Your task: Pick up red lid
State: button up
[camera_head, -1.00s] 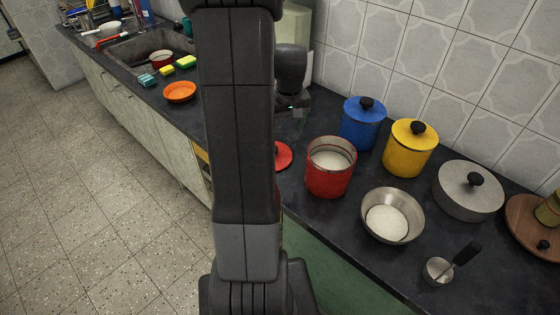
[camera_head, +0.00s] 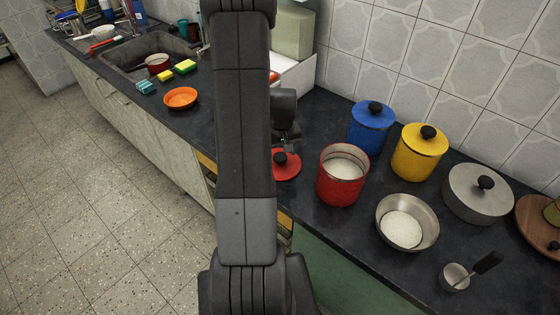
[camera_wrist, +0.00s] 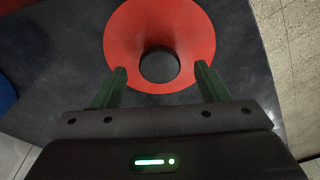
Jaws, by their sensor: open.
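The red lid (camera_head: 288,172) lies flat on the dark counter, left of the red canister (camera_head: 342,180), partly hidden behind my arm in the head view. It has a black knob (camera_head: 280,159). In the wrist view the red lid (camera_wrist: 190,30) fills the upper middle, with its knob (camera_wrist: 159,65) just beyond and between my fingertips. My gripper (camera_wrist: 161,80) is open and empty, with its two green-tinted fingers apart on either side of the knob's near side. In the head view my gripper (camera_head: 289,143) is just above the lid, its fingers hard to make out.
The open red canister holds white contents. Beside it stand a blue canister (camera_head: 371,128), a yellow canister (camera_head: 419,152), a steel bowl (camera_head: 392,235) and a lidded grey pot (camera_head: 475,200). An orange dish (camera_head: 181,98) and sponges lie near the sink. A white box (camera_head: 295,80) stands behind my gripper.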

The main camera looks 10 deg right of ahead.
jog(key=shift+w+f, duration=0.15)
jog(key=shift+f, duration=0.7)
jog(key=c, duration=1.1)
jog(key=shift+r, duration=0.15)
